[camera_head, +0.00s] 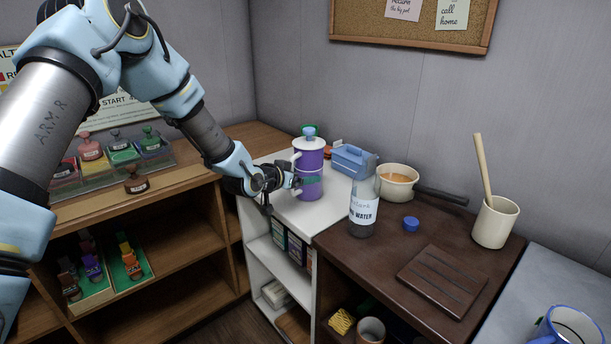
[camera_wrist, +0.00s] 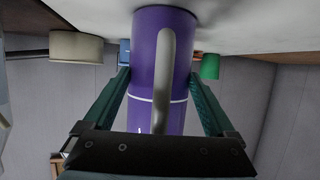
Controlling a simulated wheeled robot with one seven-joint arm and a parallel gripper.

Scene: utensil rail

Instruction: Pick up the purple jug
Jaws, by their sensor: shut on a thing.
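The purple jug (camera_head: 308,172) stands upright on the white shelf top, with a white lid, a blue knob and a pale handle. In the wrist view the jug (camera_wrist: 147,70) is upside down in the picture, between my two green fingers, with its handle (camera_wrist: 164,80) facing the camera. My gripper (camera_head: 300,183) reaches it from the left and is shut on its body. In the wrist view my gripper (camera_wrist: 158,100) has a finger on each side of the jug. I cannot tell whether the jug's base is clear of the surface.
A blue box (camera_head: 353,161), a pot (camera_head: 397,182) and a water bottle (camera_head: 363,208) stand to the right. A blue cap (camera_head: 411,223), a dark board (camera_head: 442,279) and a utensil crock (camera_head: 494,222) are on the brown top. Stamps (camera_head: 137,180) stand at left.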

